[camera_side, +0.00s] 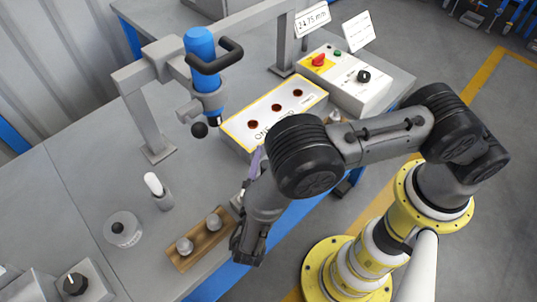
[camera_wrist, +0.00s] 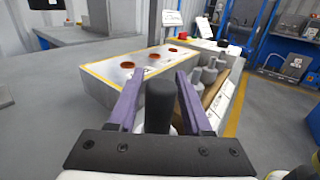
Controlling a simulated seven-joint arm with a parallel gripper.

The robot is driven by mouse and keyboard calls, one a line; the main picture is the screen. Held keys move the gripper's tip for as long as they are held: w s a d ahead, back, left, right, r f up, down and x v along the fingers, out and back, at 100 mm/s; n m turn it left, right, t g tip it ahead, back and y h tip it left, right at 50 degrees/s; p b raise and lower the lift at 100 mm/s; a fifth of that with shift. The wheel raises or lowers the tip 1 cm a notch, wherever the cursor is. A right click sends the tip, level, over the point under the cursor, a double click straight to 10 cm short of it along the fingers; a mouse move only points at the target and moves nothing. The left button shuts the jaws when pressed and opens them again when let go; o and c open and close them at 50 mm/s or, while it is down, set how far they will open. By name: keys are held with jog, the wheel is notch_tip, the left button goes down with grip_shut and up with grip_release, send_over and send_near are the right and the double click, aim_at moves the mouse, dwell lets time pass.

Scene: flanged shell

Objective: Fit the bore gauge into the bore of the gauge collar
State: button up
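My gripper (camera_wrist: 160,76) has two purple fingers, one on each side of an upright dark cylinder (camera_wrist: 160,105) with a pale base, perhaps the bore gauge. Narrow gaps seem to show between the cylinder and the fingers, so the gripper looks open around it. In the side view, one purple finger (camera_side: 256,163) shows beside the white box, and the forearm hides much of the gripper. A round grey disc with a dark centre (camera_side: 122,228), possibly the gauge collar, lies at the left of the table. I cannot tell for sure which parts are the gauge and collar.
A white box (camera_side: 232,127) with three orange-rimmed holes stands beside my gripper. A blue tool (camera_side: 200,55) hangs in a grey bracket. A white-capped post (camera_side: 154,185), a wooden tray (camera_side: 183,262) with two metal knobs and a control box (camera_side: 350,95) stand around.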

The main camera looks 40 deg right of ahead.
jog(key=shift+o, duration=1.2)
notch_tip(320, 180, up, 11)
jog(key=w+d+m+g+h, duration=0.1)
jog(key=w+d+m+g, duration=0.2)
jog(key=d, duration=1)
jog(key=w+d+m+g+h, duration=0.2)
jog(key=w+d+g, duration=0.4)
jog(key=d, duration=0.7)
jog(key=shift+w+d+r+m, duration=0.2)
jog(key=shift+w+d+m, duration=0.15)
jog(key=shift+w+m, duration=0.6)
jog(key=shift+w, duration=0.15)
